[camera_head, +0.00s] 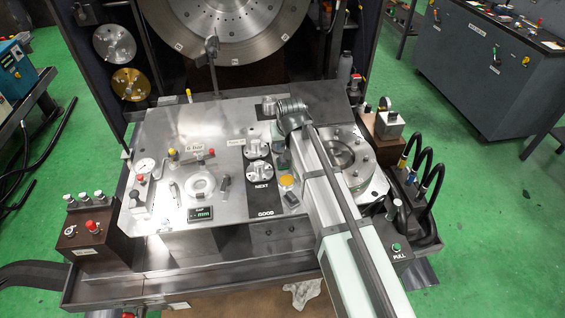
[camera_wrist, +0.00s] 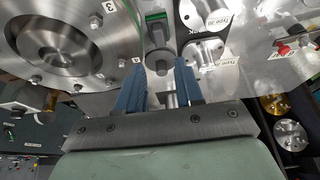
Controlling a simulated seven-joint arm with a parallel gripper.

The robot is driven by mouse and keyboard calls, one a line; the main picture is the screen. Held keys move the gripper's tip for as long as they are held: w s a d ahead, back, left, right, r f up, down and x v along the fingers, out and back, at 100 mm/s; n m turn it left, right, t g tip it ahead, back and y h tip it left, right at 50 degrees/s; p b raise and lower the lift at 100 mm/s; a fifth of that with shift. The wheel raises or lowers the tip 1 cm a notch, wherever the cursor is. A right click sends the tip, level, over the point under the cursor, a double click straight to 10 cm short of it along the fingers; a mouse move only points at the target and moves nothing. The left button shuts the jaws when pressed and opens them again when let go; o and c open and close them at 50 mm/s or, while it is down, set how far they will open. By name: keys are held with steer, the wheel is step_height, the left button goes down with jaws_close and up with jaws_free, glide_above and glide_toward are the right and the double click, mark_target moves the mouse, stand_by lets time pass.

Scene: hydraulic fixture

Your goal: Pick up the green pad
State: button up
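In the wrist view, my gripper (camera_wrist: 160,72) shows two blue fingers standing apart, with a gap between them. A dark grey part with a rounded end (camera_wrist: 158,56) lies at or just beyond the fingertips. I cannot tell whether they touch it. A green patch (camera_wrist: 155,17) shows above that part at the top edge; it may be the green pad, partly cut off by the frame. In the head view, my arm reaches in from the lower right over the panel, and its wrist hides the fingers. No green pad is clear there.
A large round bolted flange (camera_wrist: 58,45) lies left of the fingers, and metal cylinders (camera_wrist: 205,52) stand to the right. In the head view, the steel panel (camera_head: 225,120) carries knobs, a gauge (camera_head: 145,165) and a white ring (camera_head: 199,186). Black hoses (camera_head: 430,175) rise at the right.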

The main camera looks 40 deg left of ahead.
mark_target(283, 161)
steer(key=x, duration=1.1)
steer(key=shift+w+f, duration=0.15)
steer(key=shift+f, duration=0.15)
jaws_close()
